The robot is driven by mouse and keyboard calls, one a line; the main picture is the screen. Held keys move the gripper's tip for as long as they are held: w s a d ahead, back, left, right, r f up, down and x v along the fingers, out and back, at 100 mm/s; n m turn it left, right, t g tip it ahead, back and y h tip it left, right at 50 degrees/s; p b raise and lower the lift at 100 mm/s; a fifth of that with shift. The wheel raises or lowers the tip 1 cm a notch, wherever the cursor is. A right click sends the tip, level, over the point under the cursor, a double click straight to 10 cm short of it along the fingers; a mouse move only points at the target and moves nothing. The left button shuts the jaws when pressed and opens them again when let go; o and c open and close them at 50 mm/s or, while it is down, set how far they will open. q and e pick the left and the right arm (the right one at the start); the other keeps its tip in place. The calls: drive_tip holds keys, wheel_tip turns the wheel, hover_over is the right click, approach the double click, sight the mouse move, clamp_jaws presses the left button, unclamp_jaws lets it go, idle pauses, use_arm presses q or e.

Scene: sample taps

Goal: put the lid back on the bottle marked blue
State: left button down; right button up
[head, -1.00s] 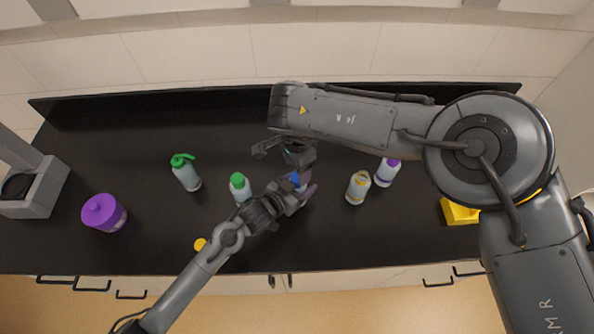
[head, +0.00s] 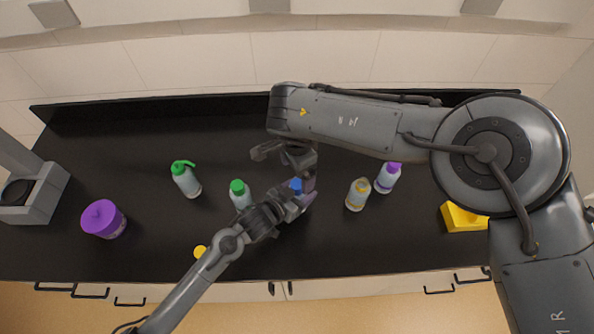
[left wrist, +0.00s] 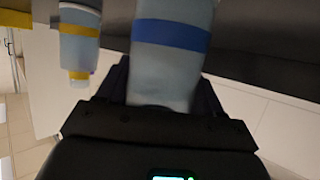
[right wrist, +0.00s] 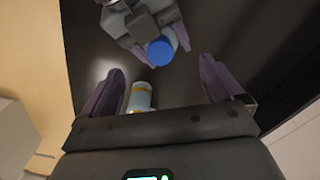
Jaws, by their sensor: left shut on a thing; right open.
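A bottle with a blue band (left wrist: 172,36) is held by my left gripper (head: 296,200), which is shut on it. A round blue lid (right wrist: 160,50) shows at the top of this bottle in the right wrist view; it also shows in the head view (head: 295,186). The lid seems to sit on the bottle's mouth, but the contact is hidden.
A yellow-banded bottle (head: 358,194) and a purple-topped bottle (head: 388,177) stand to the right. Two green-topped bottles (head: 186,179) (head: 240,194) stand left. A purple jar (head: 104,219), yellow lid (head: 200,251) and yellow block (head: 462,217) are on the black counter.

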wheel_tip(320, 180, up, 11)
idle(0.4)
use_arm(q)
drive_tip(key=shift+c, duration=0.4)
unclamp_jaws()
drive_tip(key=shift+s+a, duration=0.1)
drive_tip(key=v, duration=1)
drive_tip(key=shift+s+a+r+p, duration=0.15)
drive_tip(key=shift+s+r+p, duration=0.1)
drive_tip(key=shift+p, duration=0.1)
use_arm(e)
drive_tip(key=shift+r, duration=0.35)
use_arm(q)
drive_tip(key=shift+w, duration=0.1)
